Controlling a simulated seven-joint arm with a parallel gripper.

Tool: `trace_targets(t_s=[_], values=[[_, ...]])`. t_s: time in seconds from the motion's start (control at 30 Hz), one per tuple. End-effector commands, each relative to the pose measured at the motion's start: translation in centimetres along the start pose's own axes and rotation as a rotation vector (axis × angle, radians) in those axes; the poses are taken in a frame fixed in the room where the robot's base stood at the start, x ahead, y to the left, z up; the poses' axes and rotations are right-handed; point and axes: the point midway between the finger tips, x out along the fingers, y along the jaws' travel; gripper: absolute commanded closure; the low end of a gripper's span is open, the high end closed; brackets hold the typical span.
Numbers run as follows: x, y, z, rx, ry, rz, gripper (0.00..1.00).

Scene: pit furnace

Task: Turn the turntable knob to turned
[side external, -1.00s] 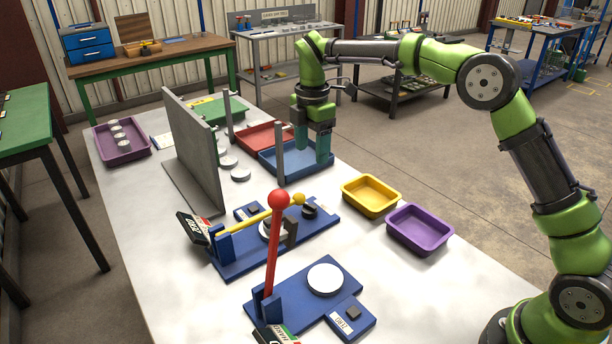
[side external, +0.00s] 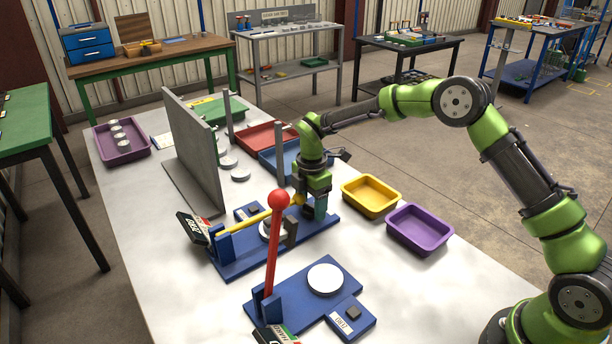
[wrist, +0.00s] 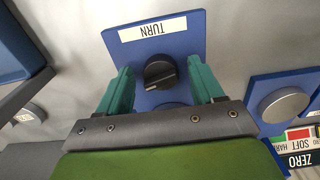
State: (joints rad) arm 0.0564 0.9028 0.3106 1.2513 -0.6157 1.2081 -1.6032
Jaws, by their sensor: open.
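In the wrist view, the black round knob (wrist: 160,72) with a pale pointer line sits on a blue plate (wrist: 185,30) labelled TURN. My gripper (wrist: 163,78) is open, with one teal finger on each side of the knob and visible gaps between fingers and knob. I cannot tell how far the fingertips are above the plate. In the side view, my gripper (side external: 309,207) points down over the right end of the blue base (side external: 240,262), and it hides the knob there.
Left of my gripper are a yellow lever (side external: 245,221) and an upright red lever (side external: 273,245) with a ball top. Yellow (side external: 370,210) and purple (side external: 420,245) trays stand to the right. A grey wall panel (side external: 195,150) stands behind left.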

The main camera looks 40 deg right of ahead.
Motion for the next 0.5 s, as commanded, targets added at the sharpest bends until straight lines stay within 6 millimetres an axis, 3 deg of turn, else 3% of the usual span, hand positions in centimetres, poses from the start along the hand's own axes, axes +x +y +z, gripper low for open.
trace_targets(t_s=[0.27,0.5], values=[[0.2,0.0,0.01,0.0,0.0,0.0,0.33],[0.17,0.0,0.02,0.0,0.0,0.0,0.67]])
